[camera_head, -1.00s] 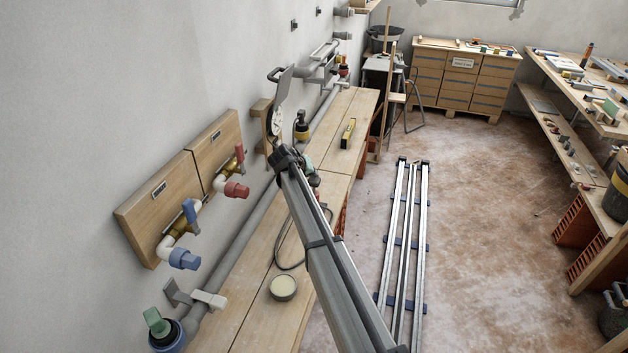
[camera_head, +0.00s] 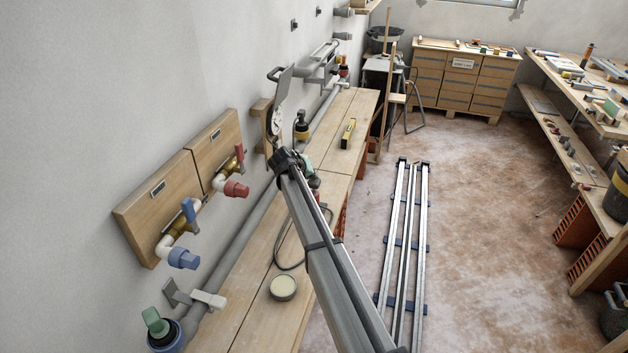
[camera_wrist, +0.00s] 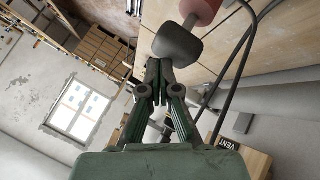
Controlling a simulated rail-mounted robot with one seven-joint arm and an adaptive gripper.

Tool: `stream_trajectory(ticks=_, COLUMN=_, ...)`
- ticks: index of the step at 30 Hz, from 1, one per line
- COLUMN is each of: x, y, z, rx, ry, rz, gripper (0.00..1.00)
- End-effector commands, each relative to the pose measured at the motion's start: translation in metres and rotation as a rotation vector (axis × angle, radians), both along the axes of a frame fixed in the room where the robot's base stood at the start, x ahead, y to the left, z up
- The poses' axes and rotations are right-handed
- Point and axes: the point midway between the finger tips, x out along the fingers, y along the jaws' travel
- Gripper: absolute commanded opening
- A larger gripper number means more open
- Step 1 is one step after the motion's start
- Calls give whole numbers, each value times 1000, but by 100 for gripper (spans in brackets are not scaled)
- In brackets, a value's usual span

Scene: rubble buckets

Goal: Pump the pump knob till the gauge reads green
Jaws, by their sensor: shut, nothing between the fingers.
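A dark grey rounded knob (camera_wrist: 178,45) on a red cylinder (camera_wrist: 200,10) shows at the top of the wrist view; I take it as the pump knob. My gripper (camera_wrist: 158,72) is shut and empty, its fingertips right at the knob's near side. I cannot tell whether they touch it. In the head view, part of my gripper (camera_head: 307,165) shows past the end of my arm, which hides most of the pump. The round white gauge (camera_head: 276,124) is on a wooden board at the wall, partly covered. Its needle and colour cannot be read.
Blue valves (camera_head: 184,258) and red valves (camera_head: 236,188) stick out from wall boards. Metal rails (camera_head: 400,250) lie on the floor.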

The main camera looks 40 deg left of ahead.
Motion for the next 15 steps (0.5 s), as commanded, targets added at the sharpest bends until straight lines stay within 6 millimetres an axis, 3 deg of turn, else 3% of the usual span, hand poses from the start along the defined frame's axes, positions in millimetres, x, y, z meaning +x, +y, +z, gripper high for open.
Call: stream_trajectory(ticks=15, x=0, y=0, z=-7, rx=-1, ry=1, rz=-1, gripper=0)
